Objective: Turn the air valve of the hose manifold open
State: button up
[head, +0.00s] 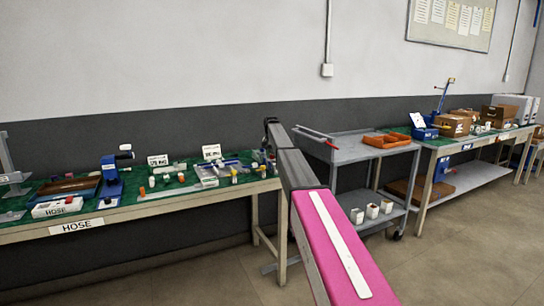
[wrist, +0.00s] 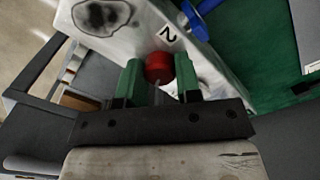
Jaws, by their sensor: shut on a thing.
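In the wrist view my gripper (wrist: 158,78) has its two green fingertips on either side of a red round part (wrist: 159,65), and is shut on it. The red part sits by the edge of a pale plate (wrist: 125,42) marked "2", which looks like the manifold. A blue part (wrist: 196,22) stands on the plate just beyond. I cannot tell from the markings which part is the air valve. In the head view my pink and grey arm reaches to the right end of the hose bench (head: 150,201); my fingertips cannot be made out there.
Small fittings and sign cards (head: 211,152) crowd the hose bench, with a blue press (head: 110,181) to the left. A grey cart (head: 350,152) with an orange tray (head: 386,141) stands to the right, before another bench (head: 462,142). The floor (head: 455,235) at right is clear.

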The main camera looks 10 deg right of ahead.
aim_at(272, 155)
jog(key=m, duration=0.5)
jog(key=shift+m, duration=0.3)
dwell(0.4)
jog(key=o, duration=0.6)
jog(key=shift+r, duration=0.1)
notch_tip(272, 155, up, 11)
jog(key=shift+w+a+f, duration=0.1)
jog(key=shift+f, duration=0.05)
